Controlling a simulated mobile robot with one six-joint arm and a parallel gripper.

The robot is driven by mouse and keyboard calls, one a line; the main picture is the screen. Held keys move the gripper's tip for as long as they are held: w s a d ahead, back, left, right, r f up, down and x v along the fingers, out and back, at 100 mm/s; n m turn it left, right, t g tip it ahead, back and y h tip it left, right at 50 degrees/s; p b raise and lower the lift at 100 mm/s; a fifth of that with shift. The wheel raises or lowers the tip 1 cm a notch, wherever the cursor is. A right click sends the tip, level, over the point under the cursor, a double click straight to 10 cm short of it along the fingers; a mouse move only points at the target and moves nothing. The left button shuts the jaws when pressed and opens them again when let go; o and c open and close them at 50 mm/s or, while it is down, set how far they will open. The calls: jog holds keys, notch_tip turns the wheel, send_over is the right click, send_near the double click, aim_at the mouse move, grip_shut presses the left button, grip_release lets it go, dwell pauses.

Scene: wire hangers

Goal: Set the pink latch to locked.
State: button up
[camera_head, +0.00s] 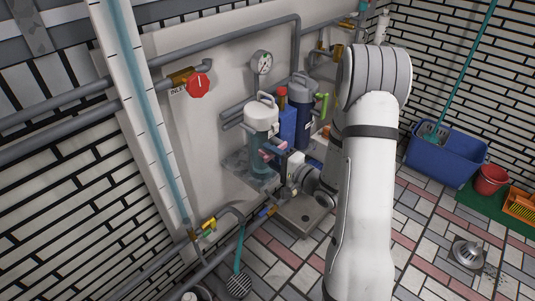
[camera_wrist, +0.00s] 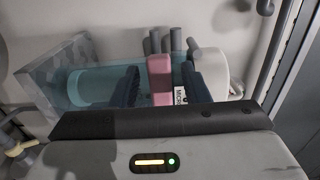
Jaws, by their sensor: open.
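The pink latch (camera_head: 271,148) is on the front of a filter housing (camera_head: 261,117) with a white head and a clear teal bowl. In the wrist view the pink latch (camera_wrist: 160,78) lies between the two dark fingers of my gripper (camera_wrist: 161,86). The fingers are apart, with a gap visible on both sides of the latch. In the head view my gripper (camera_head: 277,154) is at the front of the housing and partly covers the latch. I cannot tell from these views whether the latch is locked.
A red valve knob (camera_head: 199,86) and a pressure gauge (camera_head: 261,62) sit on the wall piping. A blue bin (camera_head: 446,160) and red bucket (camera_head: 490,179) are at the far right.

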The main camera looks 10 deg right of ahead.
jog(key=shift+x, duration=1.2)
grip_shut()
